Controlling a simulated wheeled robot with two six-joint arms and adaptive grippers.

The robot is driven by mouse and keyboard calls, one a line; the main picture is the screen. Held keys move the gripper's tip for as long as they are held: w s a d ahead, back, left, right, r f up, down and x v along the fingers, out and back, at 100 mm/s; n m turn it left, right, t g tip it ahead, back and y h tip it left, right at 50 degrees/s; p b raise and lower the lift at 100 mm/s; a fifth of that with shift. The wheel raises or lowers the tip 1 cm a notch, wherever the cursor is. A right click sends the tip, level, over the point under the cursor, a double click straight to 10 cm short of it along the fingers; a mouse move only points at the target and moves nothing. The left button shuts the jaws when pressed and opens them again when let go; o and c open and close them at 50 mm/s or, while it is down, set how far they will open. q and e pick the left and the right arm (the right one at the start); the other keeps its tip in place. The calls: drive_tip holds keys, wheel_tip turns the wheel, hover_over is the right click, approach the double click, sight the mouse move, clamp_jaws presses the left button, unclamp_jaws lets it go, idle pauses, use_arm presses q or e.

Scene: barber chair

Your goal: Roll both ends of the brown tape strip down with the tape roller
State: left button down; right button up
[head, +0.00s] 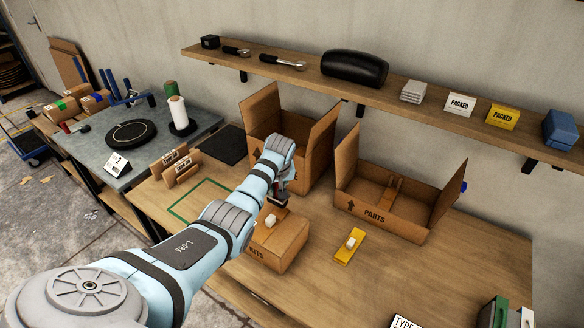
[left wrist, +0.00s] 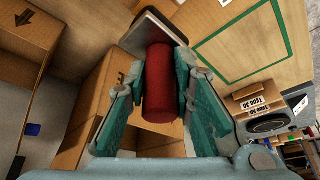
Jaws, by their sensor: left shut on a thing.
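A closed cardboard carton (head: 268,248) marked "KITS" stands on the wooden bench in the head view. A small white piece (head: 270,220) shows at its top. I cannot clearly make out the brown tape strip or its ends. My left gripper (head: 279,196) is above the far part of the carton, partly hidden by my arm. In the left wrist view my left gripper (left wrist: 162,92) is shut on the red handle (left wrist: 159,85) of a tool, apparently the tape roller, with a grey flat part beyond it. Contact with the carton cannot be told. My right gripper is not in view.
An open box (head: 316,150) stands behind my gripper, and an open PARTS box (head: 345,207) is to the right. A yellow piece (head: 346,255) with a white block lies right of the carton. A shelf (head: 400,88) runs along the wall.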

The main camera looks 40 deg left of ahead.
use_arm(q)
drive_tip(key=shift+w, duration=0.6)
drive_tip(key=shift+s+r, duration=0.4)
drive_tip(key=shift+s, duration=0.3)
drive_tip(key=shift+s+r, duration=0.1)
drive_tip(key=shift+p, duration=0.5)
drive_tip(key=f+b, duration=0.2)
drive_tip(key=f, duration=0.1)
drive_tip(key=f+b, duration=0.1)
drive_tip(key=f, duration=0.1)
drive_tip(key=shift+w+d+b, duration=0.1)
drive_tip(key=shift+w+b, duration=0.25)
drive_tip(key=shift+b, duration=0.05)
drive_tip(key=shift+s+f+b, duration=0.15)
drive_tip(key=shift+f+b, duration=0.15)
drive_tip(key=shift+f, duration=0.1)
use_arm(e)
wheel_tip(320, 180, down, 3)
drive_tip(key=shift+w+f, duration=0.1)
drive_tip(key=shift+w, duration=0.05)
use_arm(q)
drive_tip(key=shift+f, duration=0.45)
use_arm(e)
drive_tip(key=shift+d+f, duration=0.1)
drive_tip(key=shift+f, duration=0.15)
